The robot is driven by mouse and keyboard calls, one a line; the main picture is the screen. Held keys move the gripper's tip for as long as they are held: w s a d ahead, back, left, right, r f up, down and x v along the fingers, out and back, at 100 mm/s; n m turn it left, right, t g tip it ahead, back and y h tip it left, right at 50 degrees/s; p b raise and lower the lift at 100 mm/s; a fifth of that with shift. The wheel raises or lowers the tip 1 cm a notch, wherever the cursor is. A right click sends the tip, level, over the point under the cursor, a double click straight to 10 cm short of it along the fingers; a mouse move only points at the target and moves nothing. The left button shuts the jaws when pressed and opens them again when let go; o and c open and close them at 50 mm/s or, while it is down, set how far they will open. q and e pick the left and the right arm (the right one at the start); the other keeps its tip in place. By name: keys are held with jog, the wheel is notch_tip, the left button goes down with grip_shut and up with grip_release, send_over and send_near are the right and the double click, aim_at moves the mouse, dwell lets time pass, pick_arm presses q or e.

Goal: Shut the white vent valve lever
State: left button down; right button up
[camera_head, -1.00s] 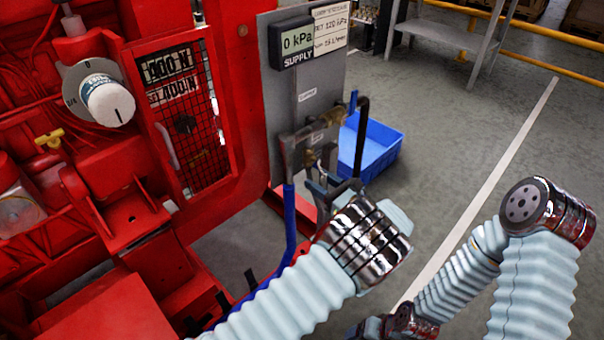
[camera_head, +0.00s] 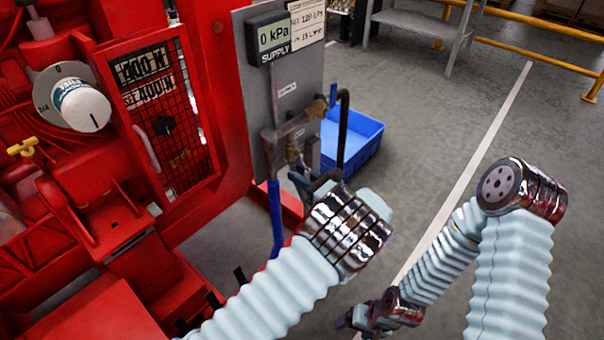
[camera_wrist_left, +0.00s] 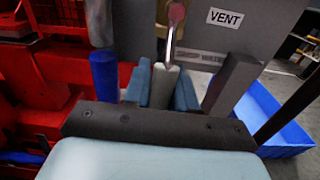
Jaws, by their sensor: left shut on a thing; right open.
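The white vent valve lever (camera_wrist_left: 163,86) stands below a chrome stem in the left wrist view, left of the VENT label (camera_wrist_left: 225,18). My left gripper (camera_wrist_left: 163,88) is shut on it, with a blue-grey fingertip on each side. In the head view my left gripper (camera_head: 322,187) is at the lower pipework of the grey panel (camera_head: 300,80), and my wrist partly hides it. The lever cannot be made out there. My right gripper (camera_head: 350,322) is low at the bottom edge, open, away from the panel.
The SUPPLY gauge (camera_head: 272,38) reads 0 kPa. A blue hose (camera_head: 276,220) hangs close left of my left gripper. A blue bin (camera_head: 362,140) stands on the floor behind the pipes. The red pumpset (camera_head: 225,120) fills the left. Floor at right is open.

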pick_arm(q)
jog(key=shift+s+a+r+m+p, duration=0.1)
jog(key=shift+s+a+m+p, duration=0.25)
jog(key=shift+m, duration=0.55)
jog(key=shift+s+a+r+m+p, duration=0.2)
jog(key=shift+s+m+p, duration=0.2)
jog(key=shift+m, duration=0.5)
jog(key=shift+s+a+r+m+p, duration=0.1)
jog(key=shift+s+a+m+p, duration=0.25)
jog(key=shift+m, duration=0.55)
jog(key=shift+d, duration=0.1)
jog(key=c, duration=1)
grip_release()
jog(key=shift+f, duration=0.1)
